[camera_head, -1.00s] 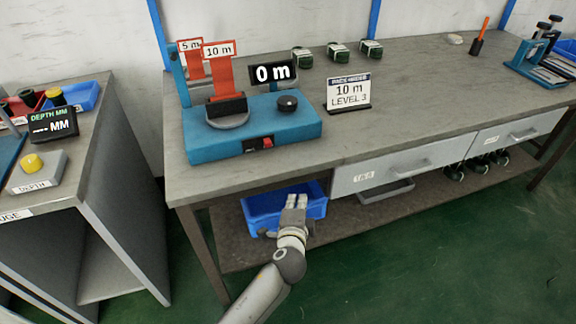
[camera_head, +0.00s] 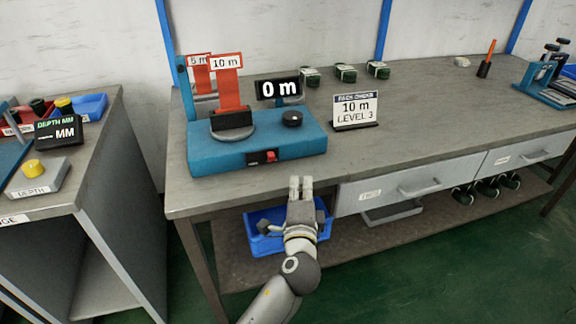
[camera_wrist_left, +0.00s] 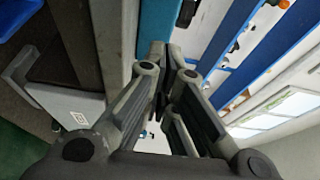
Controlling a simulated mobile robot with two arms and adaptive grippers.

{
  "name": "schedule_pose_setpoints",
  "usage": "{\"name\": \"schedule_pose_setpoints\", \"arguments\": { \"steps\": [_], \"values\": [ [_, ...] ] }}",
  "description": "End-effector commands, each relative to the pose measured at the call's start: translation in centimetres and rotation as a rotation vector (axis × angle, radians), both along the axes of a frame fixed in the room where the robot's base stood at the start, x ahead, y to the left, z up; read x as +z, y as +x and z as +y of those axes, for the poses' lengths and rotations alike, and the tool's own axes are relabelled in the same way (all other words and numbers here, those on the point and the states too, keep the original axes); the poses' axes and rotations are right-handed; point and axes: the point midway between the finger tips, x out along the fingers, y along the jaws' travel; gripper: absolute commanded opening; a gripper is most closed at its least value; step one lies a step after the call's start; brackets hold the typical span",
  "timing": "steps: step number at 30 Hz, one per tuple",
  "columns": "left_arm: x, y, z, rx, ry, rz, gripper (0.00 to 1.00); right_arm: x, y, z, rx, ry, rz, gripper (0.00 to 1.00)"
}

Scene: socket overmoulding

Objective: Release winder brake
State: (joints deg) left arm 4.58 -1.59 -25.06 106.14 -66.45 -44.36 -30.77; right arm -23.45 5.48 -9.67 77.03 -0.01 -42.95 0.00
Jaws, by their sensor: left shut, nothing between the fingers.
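The blue winder base (camera_head: 225,156) stands on the left part of the bench in the head view. On its front is a dark panel with a red switch (camera_head: 270,156). On its top are a round grey plate, a black block, a red "10 m" sign (camera_head: 227,80), a black knob (camera_head: 292,118) and a "0 m" display (camera_head: 279,89). I cannot tell which part is the brake. My left gripper (camera_head: 301,181) is shut and empty, in front of the bench edge, below and right of the red switch and apart from it. My right gripper is not in view.
A "10 m LEVEL 3" card (camera_head: 356,108) stands right of the winder. A blue bin (camera_head: 262,241) is on the shelf below. A drawer (camera_head: 412,184) is under the bench edge. A side table with a yellow button (camera_head: 33,167) is at left.

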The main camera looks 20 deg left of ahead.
Motion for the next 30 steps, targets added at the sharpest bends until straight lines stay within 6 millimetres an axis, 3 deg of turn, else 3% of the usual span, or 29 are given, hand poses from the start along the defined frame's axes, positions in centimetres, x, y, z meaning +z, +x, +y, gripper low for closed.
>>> {"name": "schedule_pose_setpoints", "arguments": {
  "steps": [5, 19, 20, 24, 30],
  "values": [
    [0.1, 1.5, 0.4, 0.0, 0.0, -0.001, 0.0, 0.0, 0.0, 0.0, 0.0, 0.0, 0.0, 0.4],
    [0.0, 9.7, 2.6, 0.001, 0.001, -0.002, 0.0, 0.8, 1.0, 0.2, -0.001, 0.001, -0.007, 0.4],
    [0.0, 9.7, 2.9, 0.002, 0.002, 0.001, 0.0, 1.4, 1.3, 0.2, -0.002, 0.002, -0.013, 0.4],
    [0.0, 8.3, 4.6, 0.001, 0.001, 0.001, 0.0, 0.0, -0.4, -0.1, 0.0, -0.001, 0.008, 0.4],
    [0.0, 7.5, 5.7, 0.0, 0.0, 0.001, 0.0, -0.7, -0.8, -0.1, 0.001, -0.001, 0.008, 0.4]
  ]
}}
